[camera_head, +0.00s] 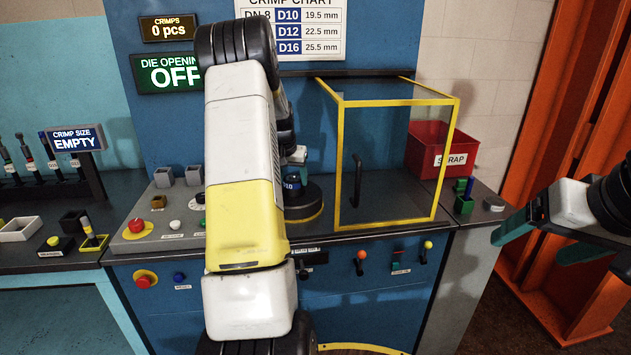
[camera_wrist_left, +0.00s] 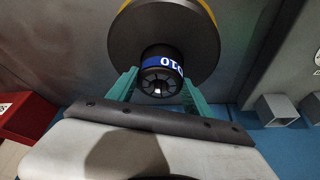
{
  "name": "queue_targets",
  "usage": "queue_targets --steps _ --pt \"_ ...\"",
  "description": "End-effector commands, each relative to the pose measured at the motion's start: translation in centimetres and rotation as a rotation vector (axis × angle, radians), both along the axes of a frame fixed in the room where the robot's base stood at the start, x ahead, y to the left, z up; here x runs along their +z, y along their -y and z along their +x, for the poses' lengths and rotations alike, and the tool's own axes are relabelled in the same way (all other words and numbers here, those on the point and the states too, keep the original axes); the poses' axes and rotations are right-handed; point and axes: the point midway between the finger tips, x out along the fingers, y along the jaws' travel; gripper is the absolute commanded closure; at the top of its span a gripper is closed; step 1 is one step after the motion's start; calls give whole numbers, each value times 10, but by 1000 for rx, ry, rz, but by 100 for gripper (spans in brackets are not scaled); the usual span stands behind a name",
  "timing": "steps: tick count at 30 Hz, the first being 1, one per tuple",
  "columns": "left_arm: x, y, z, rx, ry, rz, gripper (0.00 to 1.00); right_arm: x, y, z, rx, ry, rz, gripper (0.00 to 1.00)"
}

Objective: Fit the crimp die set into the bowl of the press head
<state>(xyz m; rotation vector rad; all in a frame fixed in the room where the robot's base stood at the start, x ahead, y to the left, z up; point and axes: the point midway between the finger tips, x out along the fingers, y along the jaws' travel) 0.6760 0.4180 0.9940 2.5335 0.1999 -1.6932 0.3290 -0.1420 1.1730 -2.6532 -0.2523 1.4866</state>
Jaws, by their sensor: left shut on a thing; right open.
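The crimp die set (camera_wrist_left: 160,72), a dark ribbed cylinder with a blue D10 band, is between the teal fingers of my left gripper (camera_wrist_left: 160,80), which is shut on it. In the head view the die set (camera_head: 292,182) shows just right of my left arm, which hides most of that gripper. The press head (camera_wrist_left: 122,38), a dark round body with a yellow ring, is directly behind the die set; it also shows in the head view (camera_head: 306,211). I cannot tell how deep the die set sits in the bowl. My right gripper (camera_head: 545,238) is open and empty at the right.
A yellow-framed clear guard (camera_head: 341,150) stands right of the press head. A red scrap bin (camera_head: 428,146) is behind it. The control panel with buttons (camera_head: 148,228) is left of my arm. A crimp size sign (camera_head: 75,139) reads EMPTY. An orange frame (camera_head: 545,120) stands at the far right.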

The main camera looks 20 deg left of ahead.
Motion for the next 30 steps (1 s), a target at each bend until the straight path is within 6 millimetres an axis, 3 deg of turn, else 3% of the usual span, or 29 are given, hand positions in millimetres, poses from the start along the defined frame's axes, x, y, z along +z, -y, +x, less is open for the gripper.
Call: queue_targets --steps 5,17,18,21,30 --pt "-19 0 1 -1 3 1 100 0 0 0 0 0 0 20" --pt "-23 0 1 0 4 2 100 0 0 0 0 0 0 20" --pt "-24 0 0 0 1 0 34 0 0 0 0 0 0 20" --pt "-24 0 0 0 1 0 20 0 0 0 0 0 0 20" --pt "-23 0 0 0 1 0 20 0 0 0 0 0 0 20"
